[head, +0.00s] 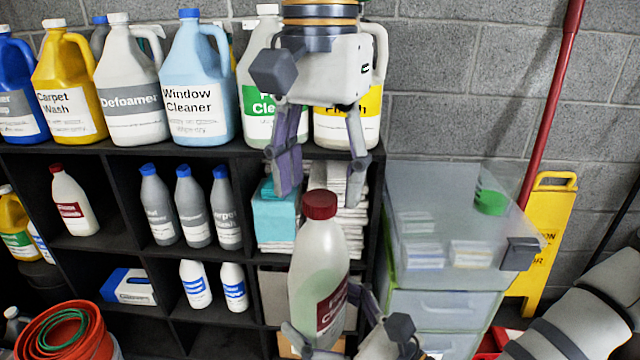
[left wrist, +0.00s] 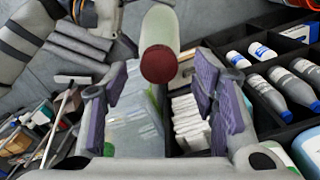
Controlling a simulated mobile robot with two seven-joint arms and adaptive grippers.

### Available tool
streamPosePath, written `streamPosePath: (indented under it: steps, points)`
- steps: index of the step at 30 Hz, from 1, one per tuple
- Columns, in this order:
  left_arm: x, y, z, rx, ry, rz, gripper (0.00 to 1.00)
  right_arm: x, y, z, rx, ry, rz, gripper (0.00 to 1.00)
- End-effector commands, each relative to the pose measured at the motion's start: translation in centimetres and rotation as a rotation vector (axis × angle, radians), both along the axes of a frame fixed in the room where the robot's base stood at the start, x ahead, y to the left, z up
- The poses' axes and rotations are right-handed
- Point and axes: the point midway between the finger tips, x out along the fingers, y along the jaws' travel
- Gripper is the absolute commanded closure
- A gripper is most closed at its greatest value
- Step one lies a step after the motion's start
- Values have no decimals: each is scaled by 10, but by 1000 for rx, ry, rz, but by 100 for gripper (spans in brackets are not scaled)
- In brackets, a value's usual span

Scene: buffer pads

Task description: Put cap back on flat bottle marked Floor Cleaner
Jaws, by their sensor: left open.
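A flat, translucent bottle (head: 316,268) with a dark red label reading partly "Cleaner" stands nearly upright, slightly tilted, in front of the shelf. The rest of its label is hidden or too small to read. A red cap (head: 320,204) sits on its top; I cannot tell how tightly. My right gripper (head: 335,328) is closed around the bottle's lower part. My left gripper (head: 320,185) points down just above the cap, its purple-padded fingers apart and empty. In the left wrist view the red cap (left wrist: 161,64) shows between the open fingers, with the bottle (left wrist: 160,28) beyond it.
Behind is a black shelf (head: 243,200) with several jugs and bottles, including a similar red-capped bottle (head: 73,204). A translucent drawer unit (head: 440,285) with a green object (head: 490,202) on it stands right.

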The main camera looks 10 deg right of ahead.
Motion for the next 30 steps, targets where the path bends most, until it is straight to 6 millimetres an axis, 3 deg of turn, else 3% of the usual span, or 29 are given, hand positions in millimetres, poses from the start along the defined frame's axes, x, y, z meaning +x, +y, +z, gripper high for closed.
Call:
streamPosePath:
  steps: [6, 12, 26, 30]
  points:
    - [0, -1, 42, -2, -6, 0, 47, 0, 0, 2, 2, -5, 0, 97]
    - [-1, 0, 60, -1, -3, -1, 47, 0, 0, 2, 2, -5, 0, 97]
    - [1, 1, 60, 2, -2, 0, 47, 0, 0, 2, 2, -5, 0, 97]
    - [32, 31, 37, 64, -15, 21, 47, 0, 0, 2, 2, -4, 0, 97]
